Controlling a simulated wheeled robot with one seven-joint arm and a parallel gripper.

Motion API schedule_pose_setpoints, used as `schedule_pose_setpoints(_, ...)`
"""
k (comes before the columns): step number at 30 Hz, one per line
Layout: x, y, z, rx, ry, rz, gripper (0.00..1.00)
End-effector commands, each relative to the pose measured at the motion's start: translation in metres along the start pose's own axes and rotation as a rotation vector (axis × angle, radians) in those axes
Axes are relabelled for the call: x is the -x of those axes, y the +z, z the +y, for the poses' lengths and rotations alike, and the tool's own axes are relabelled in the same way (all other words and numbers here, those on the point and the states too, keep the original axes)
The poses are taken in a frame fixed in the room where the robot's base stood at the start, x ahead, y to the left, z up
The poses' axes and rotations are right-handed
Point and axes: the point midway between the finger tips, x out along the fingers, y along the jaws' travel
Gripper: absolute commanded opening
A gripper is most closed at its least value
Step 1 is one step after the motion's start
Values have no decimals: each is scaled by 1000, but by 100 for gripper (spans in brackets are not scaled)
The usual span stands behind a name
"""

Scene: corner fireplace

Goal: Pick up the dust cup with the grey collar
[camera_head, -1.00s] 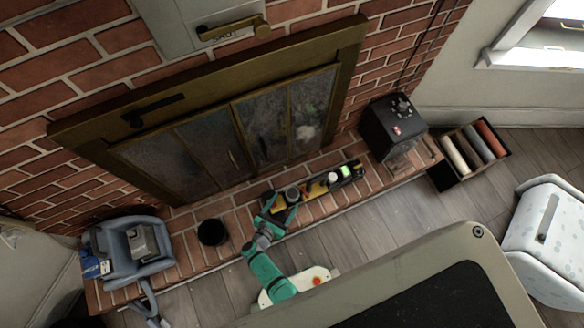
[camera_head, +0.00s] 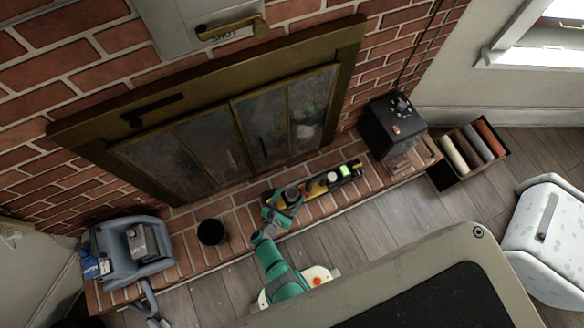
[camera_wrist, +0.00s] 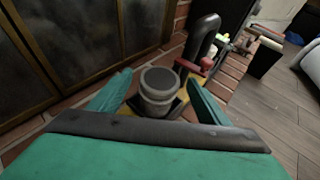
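A cup with a grey collar and dark round top (camera_wrist: 158,84) stands between the fingers of my gripper (camera_wrist: 160,78) in the wrist view. The green fingers are apart, one on each side, with visible gaps. My gripper also shows in the head view (camera_head: 284,201), over the left end of a yellow and black tray (camera_head: 317,190) on the brick hearth. The cup's top shows there as a grey spot (camera_head: 292,192); its lower part is hidden.
A black bucket (camera_head: 211,232) stands left on the hearth. A black box (camera_head: 393,127) stands right. The fireplace doors (camera_head: 235,138) are behind.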

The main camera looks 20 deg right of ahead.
Motion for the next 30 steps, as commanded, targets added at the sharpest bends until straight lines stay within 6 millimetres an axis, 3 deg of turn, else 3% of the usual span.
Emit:
schedule_pose_setpoints(1,0,0,0,0,0,0,61)
schedule_pose_setpoints(7,0,0,0,0,0,0,13)
schedule_pose_setpoints(20,1,2,-1,-2,-3,1,13)
schedule_pose_setpoints(30,6,19,-3,-6,-8,0,13)
